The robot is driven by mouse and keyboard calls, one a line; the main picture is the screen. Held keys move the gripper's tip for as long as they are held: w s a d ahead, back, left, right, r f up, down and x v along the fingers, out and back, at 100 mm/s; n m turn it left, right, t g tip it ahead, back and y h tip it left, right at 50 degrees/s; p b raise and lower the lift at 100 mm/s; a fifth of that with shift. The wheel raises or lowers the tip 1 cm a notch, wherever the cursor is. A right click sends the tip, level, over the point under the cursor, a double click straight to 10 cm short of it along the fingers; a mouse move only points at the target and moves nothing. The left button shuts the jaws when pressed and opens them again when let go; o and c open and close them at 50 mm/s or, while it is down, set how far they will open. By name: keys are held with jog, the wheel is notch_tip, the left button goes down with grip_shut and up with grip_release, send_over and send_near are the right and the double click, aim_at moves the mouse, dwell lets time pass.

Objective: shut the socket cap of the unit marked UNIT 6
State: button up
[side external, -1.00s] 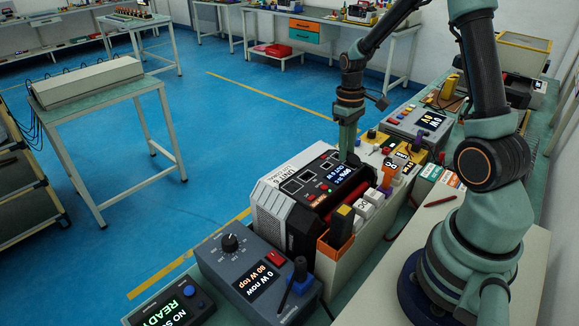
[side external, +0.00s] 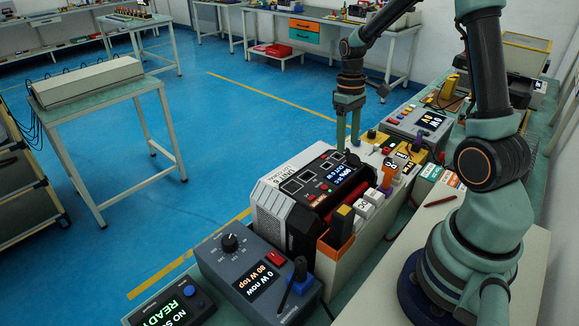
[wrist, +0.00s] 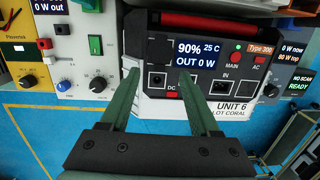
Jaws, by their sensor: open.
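The unit marked UNIT 6 (side external: 272,206) is a white and black box with a dark control panel on top. A second socket (wrist: 225,87) is marked IN. I cannot tell which part is the socket cap. My gripper (wrist: 170,82) is open and empty above the panel; it also shows in the side view (side external: 348,140).
A grey panel box (side external: 420,122) stands beyond. Blue floor lies behind the bench.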

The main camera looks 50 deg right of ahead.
aim_at(348, 152)
notch_tip(348, 152, up, 9)
jog(key=shift+w+d, duration=0.2)
jog(key=shift+w, duration=0.2)
jog(key=shift+t+h, duration=0.3)
jog(key=shift+t, duration=0.2)
jog(key=f, duration=0.4)
jog(key=s+f, duration=0.1)
jog(key=f, duration=0.6)
jog(key=shift+s+a+f, duration=0.2)
jog(key=shift+a+f, duration=0.1)
jog(key=shift+f, duration=0.1)
jog(key=shift+c, duration=0.4)
grip_shut()
